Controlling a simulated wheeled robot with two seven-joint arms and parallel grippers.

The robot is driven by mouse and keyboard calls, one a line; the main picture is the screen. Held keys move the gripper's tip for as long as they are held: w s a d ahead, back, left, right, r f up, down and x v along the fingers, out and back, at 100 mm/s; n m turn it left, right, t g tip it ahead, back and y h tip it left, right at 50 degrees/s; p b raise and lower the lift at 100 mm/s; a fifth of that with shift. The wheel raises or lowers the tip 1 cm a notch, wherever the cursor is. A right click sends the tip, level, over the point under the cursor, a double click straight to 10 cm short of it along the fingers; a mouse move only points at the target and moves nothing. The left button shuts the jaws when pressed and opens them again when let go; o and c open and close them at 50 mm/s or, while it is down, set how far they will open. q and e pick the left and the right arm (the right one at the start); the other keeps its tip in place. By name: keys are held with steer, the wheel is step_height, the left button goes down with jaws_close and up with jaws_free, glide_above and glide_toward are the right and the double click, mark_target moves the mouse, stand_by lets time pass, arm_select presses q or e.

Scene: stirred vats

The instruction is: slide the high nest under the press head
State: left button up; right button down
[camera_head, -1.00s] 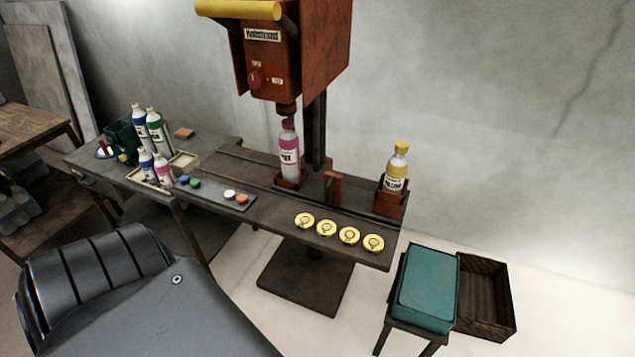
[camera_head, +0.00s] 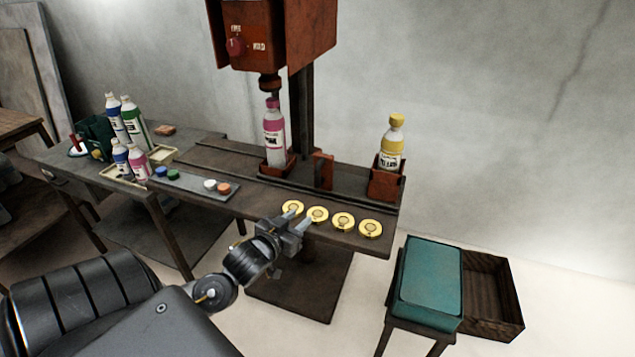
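The high nest (camera_head: 384,186), a tall red block, stands at the right end of the bench rail and holds a yellow-capped bottle (camera_head: 392,148) upright. The press head (camera_head: 269,83) is further left, under the red press housing. Below it a lower red nest (camera_head: 277,168) holds a pink-capped bottle (camera_head: 274,140). A red upright piece (camera_head: 322,171) stands between the two nests. My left gripper (camera_head: 298,216) is at the bench's front edge by the leftmost yellow discs, left of and in front of the high nest. Its fingers look apart and empty. My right gripper is not in view.
Several yellow discs (camera_head: 343,222) lie along the front edge. Coloured caps lie on a grey strip (camera_head: 196,184) at left, beyond which more bottles (camera_head: 132,122) stand. A teal-topped stool (camera_head: 430,278) and a wooden crate (camera_head: 489,296) stand at lower right.

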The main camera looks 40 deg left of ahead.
arm_select(q)
steer(key=t, duration=0.2)
glide_toward(316, 178)
steer(key=w, duration=0.3)
steer(key=w+a, duration=0.1)
steer(key=w, duration=0.3)
steer(key=w+p, duration=0.1)
steer(key=w, duration=0.2)
steer(key=shift+w+a+f, duration=0.1)
steer(key=shift+w+a, duration=0.2)
steer(key=shift+w, duration=0.1)
steer(key=shift+c, duration=0.4)
jaws_close()
